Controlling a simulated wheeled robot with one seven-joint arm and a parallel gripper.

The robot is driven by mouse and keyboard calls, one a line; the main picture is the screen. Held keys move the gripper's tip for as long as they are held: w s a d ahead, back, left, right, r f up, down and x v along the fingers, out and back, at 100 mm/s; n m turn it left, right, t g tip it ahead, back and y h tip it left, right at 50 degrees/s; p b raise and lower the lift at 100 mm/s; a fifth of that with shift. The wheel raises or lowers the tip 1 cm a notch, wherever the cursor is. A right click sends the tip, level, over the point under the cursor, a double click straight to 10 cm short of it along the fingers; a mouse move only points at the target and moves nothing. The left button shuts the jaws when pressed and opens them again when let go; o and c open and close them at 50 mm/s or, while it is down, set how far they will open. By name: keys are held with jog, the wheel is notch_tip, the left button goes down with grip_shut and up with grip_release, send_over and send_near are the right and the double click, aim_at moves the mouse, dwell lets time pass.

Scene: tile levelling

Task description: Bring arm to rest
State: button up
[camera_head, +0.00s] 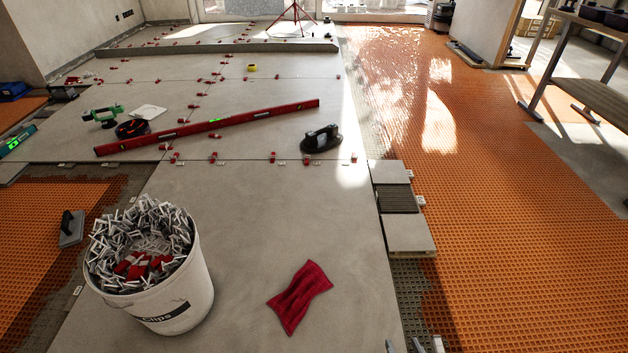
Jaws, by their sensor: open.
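A white bucket (172,311) full of grey-white clips stands upright on the large grey tile at the lower left, with a few red pieces among the clips. A crumpled red cloth (300,297) lies flat on the same tile to its right. A long red spirit level (215,128) lies slantwise across the tiles behind. A black suction-cup lifter (321,139) stands right of the level.
Red wedges with clips line the tile joints. A green tool (103,116) and a yellow tape roll (251,68) lie further back. Orange matting (520,220) covers the right side, beside a short row of small tiles (408,236).

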jog(key=s+r+t, duration=0.3)
jog(key=s+r, duration=2.1)
jog(key=s, duration=0.2)
notch_tip(320, 180, up, 33)
jog(key=p, duration=3.4)
jog(key=shift+w+a+r, duration=0.15)
jog(key=shift+w+a, duration=0.05)
jog(key=shift+a, duration=0.05)
